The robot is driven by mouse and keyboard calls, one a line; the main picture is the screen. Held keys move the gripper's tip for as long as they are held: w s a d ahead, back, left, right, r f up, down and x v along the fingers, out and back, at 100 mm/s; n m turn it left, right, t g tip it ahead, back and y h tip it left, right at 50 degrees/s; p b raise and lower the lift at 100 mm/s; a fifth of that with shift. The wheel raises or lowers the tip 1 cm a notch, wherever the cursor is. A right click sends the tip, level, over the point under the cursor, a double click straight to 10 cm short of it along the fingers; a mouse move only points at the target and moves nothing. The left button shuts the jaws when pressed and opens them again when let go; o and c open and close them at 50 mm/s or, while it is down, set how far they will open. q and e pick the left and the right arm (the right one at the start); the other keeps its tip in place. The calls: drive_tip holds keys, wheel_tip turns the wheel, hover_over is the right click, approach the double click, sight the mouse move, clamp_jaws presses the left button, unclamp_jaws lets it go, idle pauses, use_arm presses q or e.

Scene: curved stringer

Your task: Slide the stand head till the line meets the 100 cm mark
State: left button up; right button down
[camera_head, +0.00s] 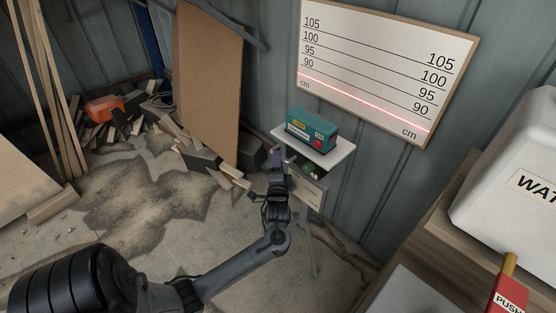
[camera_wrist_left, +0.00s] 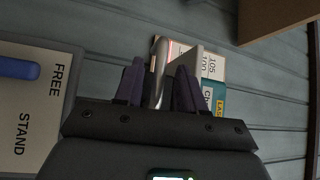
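The stand head is a white plate (camera_head: 338,152) carrying a teal laser box (camera_head: 311,130) with a red button. The tripod stand (camera_head: 308,235) is below it. A red line (camera_head: 365,103) crosses the white scale board (camera_head: 385,45), below the 90 mark and well below the 100 mark. My left gripper (camera_head: 278,158) is at the plate's left side. In the left wrist view its purple fingers (camera_wrist_left: 158,88) are apart, with a silver rod (camera_wrist_left: 160,65) showing between or just beyond them. Contact cannot be told. My right gripper is out of view.
A panel marked FREE and STAND (camera_wrist_left: 30,115) with a blue lever (camera_wrist_left: 18,68) shows in the left wrist view. A brown board (camera_head: 208,80) and scrap wood (camera_head: 190,140) are at the left. A white container (camera_head: 515,170) stands at the right.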

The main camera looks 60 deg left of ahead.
use_arm(q)
drive_tip(key=shift+b+x, duration=0.4)
drive_tip(key=shift+x, duration=1.05)
drive_tip(key=shift+c, duration=0.4)
clamp_jaws()
